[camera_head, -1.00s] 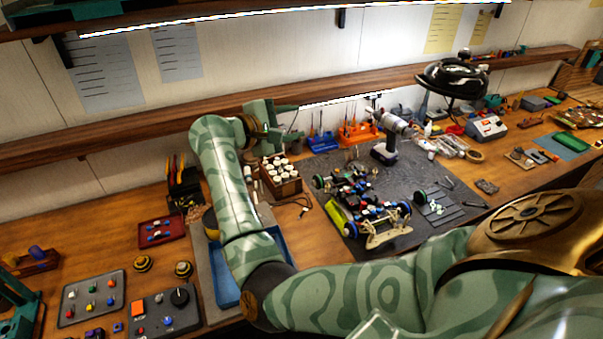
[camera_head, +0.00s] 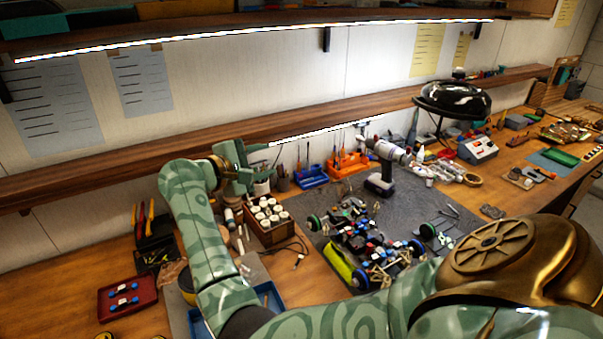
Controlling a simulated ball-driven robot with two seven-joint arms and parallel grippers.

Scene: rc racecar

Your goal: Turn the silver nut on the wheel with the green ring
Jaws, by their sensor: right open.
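The RC car (camera_head: 372,238) stands on the dark grey mat (camera_head: 330,200). A wheel with a green ring (camera_head: 314,223) is at the car's left. Blue-ringed wheels (camera_head: 360,279) are at the near side. The silver nut is too small to make out. My right gripper (camera_head: 257,163) is open and empty, up and left of the car, apart from the wheels. My left gripper is not in view.
A wooden box of white-capped bottles (camera_head: 271,232) stands below my right gripper. A drill (camera_head: 384,168) stands behind the car. Blue (camera_head: 311,177) and orange (camera_head: 348,164) tool holders line the back. A lamp (camera_head: 452,100) overhangs the right. A shelf (camera_head: 190,142) runs along the wall.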

